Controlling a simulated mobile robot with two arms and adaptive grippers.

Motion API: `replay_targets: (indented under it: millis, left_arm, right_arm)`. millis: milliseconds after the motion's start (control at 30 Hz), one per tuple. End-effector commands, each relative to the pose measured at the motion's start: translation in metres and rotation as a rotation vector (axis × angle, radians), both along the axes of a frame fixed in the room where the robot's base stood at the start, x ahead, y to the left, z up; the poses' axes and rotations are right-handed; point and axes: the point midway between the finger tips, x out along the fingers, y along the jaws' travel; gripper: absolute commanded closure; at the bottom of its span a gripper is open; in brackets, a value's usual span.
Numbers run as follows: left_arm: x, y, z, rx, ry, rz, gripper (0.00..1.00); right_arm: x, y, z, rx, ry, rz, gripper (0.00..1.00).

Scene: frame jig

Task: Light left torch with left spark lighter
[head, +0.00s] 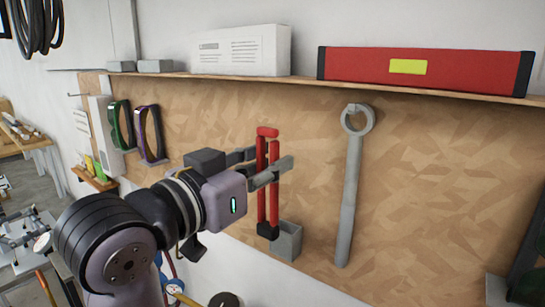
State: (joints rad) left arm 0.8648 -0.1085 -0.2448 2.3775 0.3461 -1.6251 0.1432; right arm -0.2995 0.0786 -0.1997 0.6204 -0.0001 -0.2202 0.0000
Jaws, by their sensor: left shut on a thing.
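The spark lighter (261,205) is a tall red two-legged tool with a black lower end, upright in front of the wooden board. My left gripper (264,166) comes in from the left and is shut on its upper part. The lighter's lower end is beside a small grey box (288,240) on the board; I cannot tell if they touch. I cannot make out the left torch. A hose and gauge-like fittings (174,287) show at the lower edge, partly hidden by my left arm. My right gripper is not in view.
A large grey wrench (348,190) hangs right of the lighter. Green (121,125) and purple (150,134) loops hang at left. A bench (40,152) stands far left.

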Motion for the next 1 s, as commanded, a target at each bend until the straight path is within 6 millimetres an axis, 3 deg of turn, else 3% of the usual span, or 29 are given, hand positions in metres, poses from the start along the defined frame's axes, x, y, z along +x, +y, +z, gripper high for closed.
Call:
replay_targets:
  millis: [400, 867, 1000]
  left_arm:
    - [-0.018, 0.012, 0.001, 0.0, 0.0, 0.001, 0.86]
    - [-0.037, 0.025, 0.0, 0.0, -0.002, 0.001, 0.86]
    - [-0.039, 0.027, -0.002, 0.0, -0.002, 0.0, 0.86]
  right_arm:
    - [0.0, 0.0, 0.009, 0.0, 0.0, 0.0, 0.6]
    - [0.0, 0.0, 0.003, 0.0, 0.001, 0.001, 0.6]
    - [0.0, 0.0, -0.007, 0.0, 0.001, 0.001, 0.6]
